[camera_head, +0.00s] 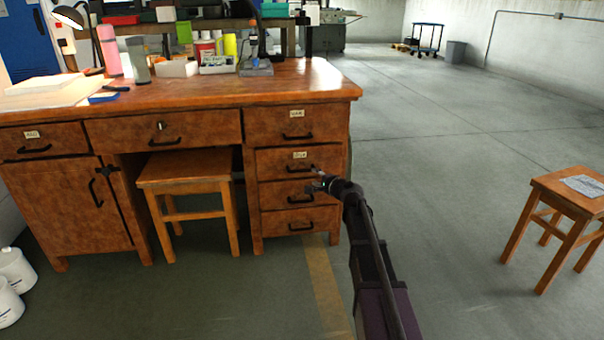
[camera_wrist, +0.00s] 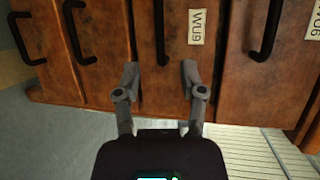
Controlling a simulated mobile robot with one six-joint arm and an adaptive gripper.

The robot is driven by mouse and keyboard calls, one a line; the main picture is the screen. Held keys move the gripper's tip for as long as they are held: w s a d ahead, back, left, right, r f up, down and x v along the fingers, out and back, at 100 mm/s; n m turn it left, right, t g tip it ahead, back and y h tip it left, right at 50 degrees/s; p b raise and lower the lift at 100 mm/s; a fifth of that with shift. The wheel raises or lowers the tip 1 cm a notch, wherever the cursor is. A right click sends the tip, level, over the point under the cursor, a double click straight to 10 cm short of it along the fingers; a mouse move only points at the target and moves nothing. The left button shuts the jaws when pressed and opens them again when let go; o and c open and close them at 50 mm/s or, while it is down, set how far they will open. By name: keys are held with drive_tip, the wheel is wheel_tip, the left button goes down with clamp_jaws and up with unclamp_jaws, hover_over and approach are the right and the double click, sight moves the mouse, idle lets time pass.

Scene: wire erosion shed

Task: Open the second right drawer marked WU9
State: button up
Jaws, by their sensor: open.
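The second right drawer (camera_head: 272,164), with a small pale label (camera_head: 300,155), is in the right column of the wooden desk. It looks shut. In the wrist view its label (camera_wrist: 197,27) reads WU9, and its black bar handle (camera_wrist: 161,30) runs up the picture. My gripper (camera_head: 318,179) is in front of the right end of this drawer. In the wrist view my gripper (camera_wrist: 160,76) is open and empty. The handle's near end lies between the two fingertips in the picture. I cannot tell whether the fingers touch the drawer front.
The top right drawer (camera_head: 268,122) is above, with two more drawers below. A wooden stool (camera_head: 185,168) stands in the desk's knee space. Another stool (camera_head: 570,195) stands at the right. White containers (camera_head: 12,275) are at the lower left.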

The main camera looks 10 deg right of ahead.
sight(303, 171)
drive_tip(key=b+x, duration=0.1)
drive_tip(key=x, duration=0.8)
drive_tip(key=shift+w, duration=0.3)
clamp_jaws()
